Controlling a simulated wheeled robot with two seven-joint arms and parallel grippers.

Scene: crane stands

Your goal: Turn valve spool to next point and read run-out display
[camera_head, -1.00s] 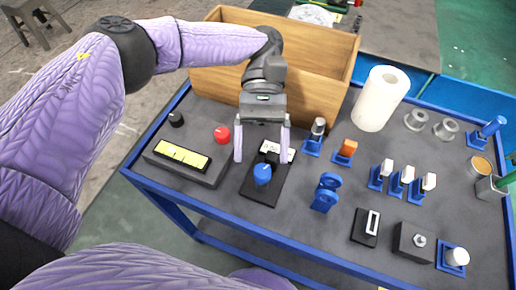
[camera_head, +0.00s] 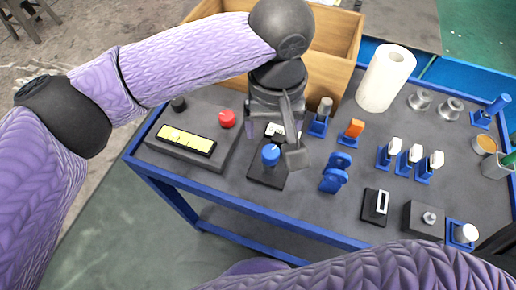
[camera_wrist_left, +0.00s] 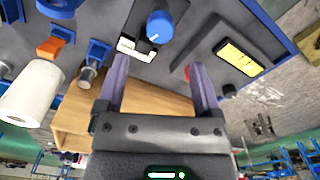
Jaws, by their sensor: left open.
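A blue knob (camera_head: 271,154) stands on a dark flat base (camera_head: 262,177) with a white-marked block (camera_head: 273,130) behind it. I take this as the valve spool fixture, though I cannot tell for sure. My left gripper (camera_head: 293,148) is just right of the knob, seen nearly edge-on, covering part of the base. In the left wrist view its two fingers (camera_wrist_left: 160,84) are apart with nothing between them, and the blue knob (camera_wrist_left: 160,25) lies beyond their tips. A grey box with a lit yellow display (camera_head: 187,139) is to the left; its writing is too small to read. My right gripper is not seen.
A red button (camera_head: 227,118) and a black knob (camera_head: 179,103) sit by the display box. A wooden crate (camera_head: 343,38) is behind my gripper. Blue stands (camera_head: 335,172), a paper roll (camera_head: 386,78) and several small parts crowd the right.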

